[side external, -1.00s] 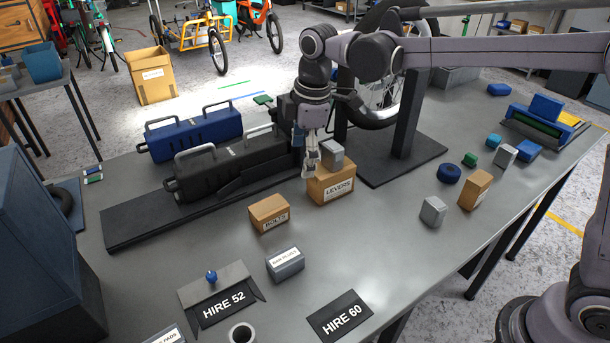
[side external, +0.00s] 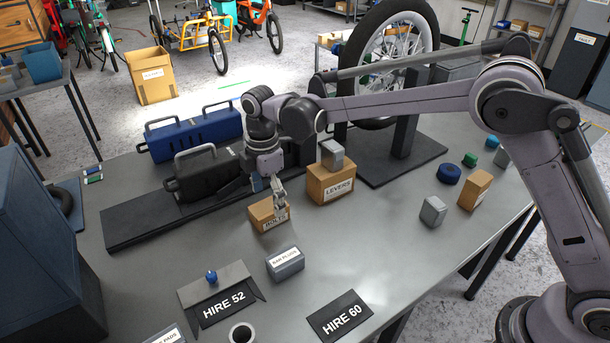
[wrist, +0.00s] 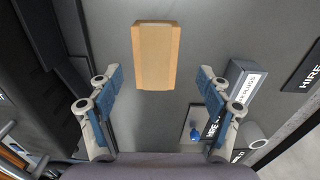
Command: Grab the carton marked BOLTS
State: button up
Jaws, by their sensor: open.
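The small brown carton marked BOLTS (side external: 266,216) sits on the grey bench, in front of the black case. My gripper (side external: 277,198) is at the carton in the side view and partly covers its top and label. In the wrist view the carton (wrist: 156,54) lies ahead of the fingertips, near the top middle, with its plain tape-coloured top showing. My gripper (wrist: 158,82) is open there, its two blue-padded fingers spread wide and nothing between them. Whether a finger touches the carton cannot be told.
The LEVERS carton (side external: 331,184) stands right of BOLTS with a grey box (side external: 332,154) on top. A grey labelled box (side external: 285,263) lies in front. The black case (side external: 207,173) is close behind. The wheel stand (side external: 405,130) is further right. Bench around HIRE 60 (side external: 340,315) is mostly clear.

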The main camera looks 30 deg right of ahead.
aim_at(269, 206)
jog(key=shift+w+d+f, duration=0.1)
jog(key=shift+w+f, duration=0.05)
jog(key=shift+f, duration=1.2)
jog(key=shift+w+f, duration=0.15)
jog(key=shift+f, duration=1.15)
jog(key=c, duration=1.4)
